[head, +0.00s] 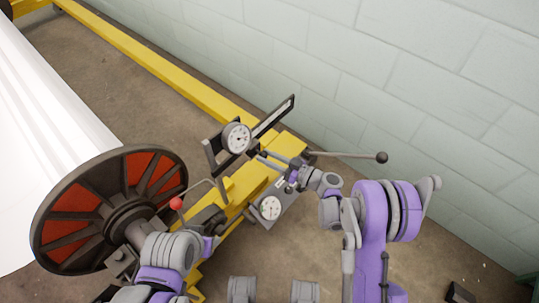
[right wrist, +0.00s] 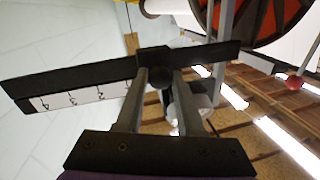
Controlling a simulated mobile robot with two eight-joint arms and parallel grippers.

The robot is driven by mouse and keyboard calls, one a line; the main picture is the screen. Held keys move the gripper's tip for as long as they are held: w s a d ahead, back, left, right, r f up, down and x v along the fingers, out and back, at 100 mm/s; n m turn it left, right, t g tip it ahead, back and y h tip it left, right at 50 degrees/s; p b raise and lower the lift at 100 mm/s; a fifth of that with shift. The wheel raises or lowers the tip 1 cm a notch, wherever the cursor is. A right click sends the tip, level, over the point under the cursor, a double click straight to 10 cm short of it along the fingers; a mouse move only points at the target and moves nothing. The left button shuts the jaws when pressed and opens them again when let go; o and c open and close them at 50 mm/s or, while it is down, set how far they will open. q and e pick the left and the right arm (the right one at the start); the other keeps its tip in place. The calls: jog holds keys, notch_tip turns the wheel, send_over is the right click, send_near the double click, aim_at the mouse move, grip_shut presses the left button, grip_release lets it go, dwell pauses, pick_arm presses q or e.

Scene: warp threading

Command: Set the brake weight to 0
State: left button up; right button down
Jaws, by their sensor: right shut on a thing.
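The brake weight (right wrist: 153,58) is a small dark block with a round knob, sitting on a black beam (right wrist: 75,80) in the right wrist view. A white scale strip (right wrist: 85,98) with several numbers runs along the beam to the left of the weight; my fingers hide part of the strip. In the head view the beam (head: 283,108) slants up right beside a round dial (head: 237,138). My right gripper (right wrist: 160,80) is shut on the weight's knob, a finger on either side; it also shows in the head view (head: 262,157). My left gripper cannot be made out.
A lever with a black ball (head: 382,157) sticks out to the right of the beam. A second dial (head: 270,208) lies below. A red-knobbed lever (head: 176,203) stands beside the large red and black reel (head: 105,205). A pale block wall (head: 430,100) is close behind.

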jog(key=c, duration=0.5)
grip_release()
jog(key=shift+s+a, duration=0.2)
jog(key=shift+s, duration=0.05)
jog(key=shift+c, duration=0.2)
jog(key=shift+d, duration=0.15)
jog(key=v, duration=1)
jog(key=shift+d+p, duration=0.25)
jog(key=shift+p, duration=0.2)
jog(key=shift+s, duration=0.1)
